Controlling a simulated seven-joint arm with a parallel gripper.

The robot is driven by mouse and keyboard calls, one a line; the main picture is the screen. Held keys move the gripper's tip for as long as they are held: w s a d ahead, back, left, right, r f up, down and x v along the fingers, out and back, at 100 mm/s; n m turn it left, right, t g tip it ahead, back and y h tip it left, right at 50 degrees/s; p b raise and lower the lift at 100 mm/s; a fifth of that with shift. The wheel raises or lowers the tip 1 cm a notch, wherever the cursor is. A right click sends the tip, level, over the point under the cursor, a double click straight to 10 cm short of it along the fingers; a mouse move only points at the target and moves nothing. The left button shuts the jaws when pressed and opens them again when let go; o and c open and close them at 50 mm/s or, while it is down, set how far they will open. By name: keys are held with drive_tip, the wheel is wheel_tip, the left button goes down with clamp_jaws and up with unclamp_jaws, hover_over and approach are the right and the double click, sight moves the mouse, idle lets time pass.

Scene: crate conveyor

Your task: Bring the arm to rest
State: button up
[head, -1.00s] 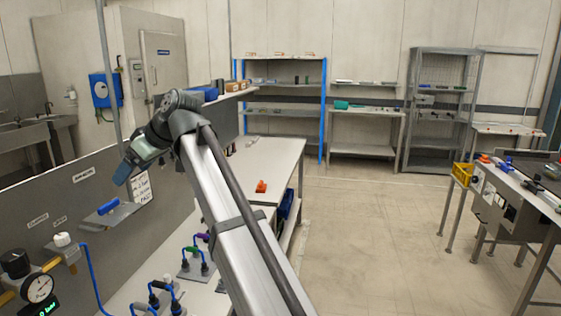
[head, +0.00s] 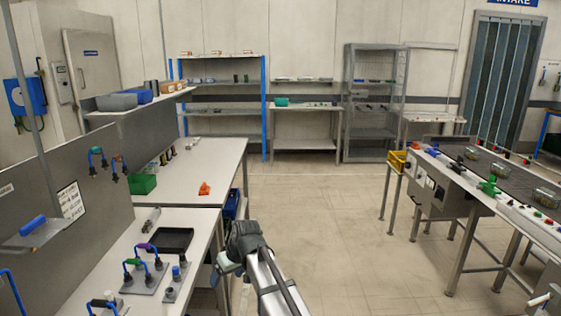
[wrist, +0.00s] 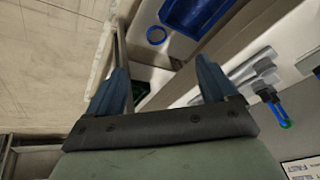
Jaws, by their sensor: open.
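My gripper (wrist: 163,75) shows in the wrist view with two blue fingers spread wide apart. It is open, with nothing gripped between the fingers. In the head view my arm reaches up from the bottom centre. Its wrist end bends left and down beside the right edge of the near workbench (head: 202,230). The gripper's pale green body shows there, but its fingertips are hard to make out.
On the near bench stand a black tray (head: 171,240) and fittings with blue handles (head: 149,255). An orange item (head: 204,188) and green bin (head: 142,184) are on the farther bench. A conveyor (head: 500,172) stands right. The middle floor is clear.

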drive_tip(key=s+d+f+m+g+h, duration=0.1)
drive_tip(key=s+d+f+m, duration=0.3)
drive_tip(key=d+f, duration=0.6)
drive_tip(key=s+d+f+m+h, duration=0.2)
drive_tip(key=s+d+f, duration=0.5)
drive_tip(key=d, duration=0.5)
drive_tip(key=s+d+f+m+g+h, duration=0.15)
drive_tip(key=s+d+f, duration=0.35)
drive_tip(key=d+f, duration=0.5)
drive_tip(key=s+f+g, duration=0.2)
drive_tip(key=s+f, duration=0.4)
drive_tip(key=s, duration=0.3)
drive_tip(key=s+d+f+g, duration=0.1)
drive_tip(key=s+f+g, duration=0.1)
drive_tip(key=s+f, duration=0.5)
drive_tip(key=s+f+g, duration=0.2)
drive_tip(key=s+f, duration=0.4)
drive_tip(key=s, duration=0.7)
drive_tip(key=shift+s+d+f+m, duration=0.25)
drive_tip(key=shift+f+m, duration=0.05)
drive_tip(key=shift+m, duration=0.15)
